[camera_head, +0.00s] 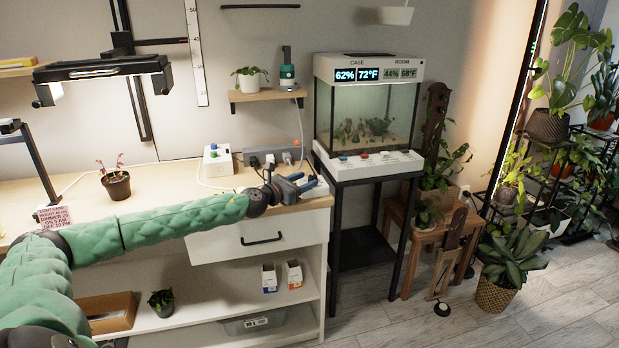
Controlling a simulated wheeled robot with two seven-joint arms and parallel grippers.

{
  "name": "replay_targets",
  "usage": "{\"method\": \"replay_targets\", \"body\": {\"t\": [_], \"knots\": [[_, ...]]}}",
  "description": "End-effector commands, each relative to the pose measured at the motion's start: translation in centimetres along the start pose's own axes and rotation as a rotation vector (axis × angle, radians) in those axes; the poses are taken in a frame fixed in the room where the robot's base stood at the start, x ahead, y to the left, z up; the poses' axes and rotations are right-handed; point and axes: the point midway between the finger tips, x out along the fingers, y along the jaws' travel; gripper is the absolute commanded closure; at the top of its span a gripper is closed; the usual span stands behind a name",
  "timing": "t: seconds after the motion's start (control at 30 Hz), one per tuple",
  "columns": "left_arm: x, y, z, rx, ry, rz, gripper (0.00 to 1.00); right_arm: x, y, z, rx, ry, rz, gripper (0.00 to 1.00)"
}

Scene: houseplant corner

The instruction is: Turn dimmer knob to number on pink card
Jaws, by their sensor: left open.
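The pink card (54,216) stands at the left of the bench, close behind my green left arm. Its small print seems to mention a dimmer, but I cannot read the number surely. What lies under the gripper is partly hidden. My right gripper is out of view.
A grey power strip (271,156) with plugs and cables lies right of the box. A small potted plant (116,182) stands on the bench under a black lamp (103,75). A glass case (368,115) stands to the right. The bench middle is mostly clear.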

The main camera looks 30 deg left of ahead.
Motion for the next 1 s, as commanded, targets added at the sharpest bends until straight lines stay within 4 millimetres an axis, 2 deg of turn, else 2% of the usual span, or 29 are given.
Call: {"method": "replay_targets", "body": {"t": [0.3, 0.77, 0.9, 1.0], "knots": [[2.1, 0.1, 0.1, 0.000, -0.001, 0.001, 0.51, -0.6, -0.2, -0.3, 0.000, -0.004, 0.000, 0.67], [2.6, 0.0, 0.0, 0.000, 0.000, 0.000, 0.51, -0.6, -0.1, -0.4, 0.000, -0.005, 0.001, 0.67], [2.6, 0.0, 0.0, 0.000, 0.000, 0.000, 0.78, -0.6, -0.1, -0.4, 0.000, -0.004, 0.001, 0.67], [2.6, 0.0, 0.0, 0.000, 0.000, 0.000, 0.95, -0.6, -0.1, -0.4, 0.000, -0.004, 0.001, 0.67]]}}
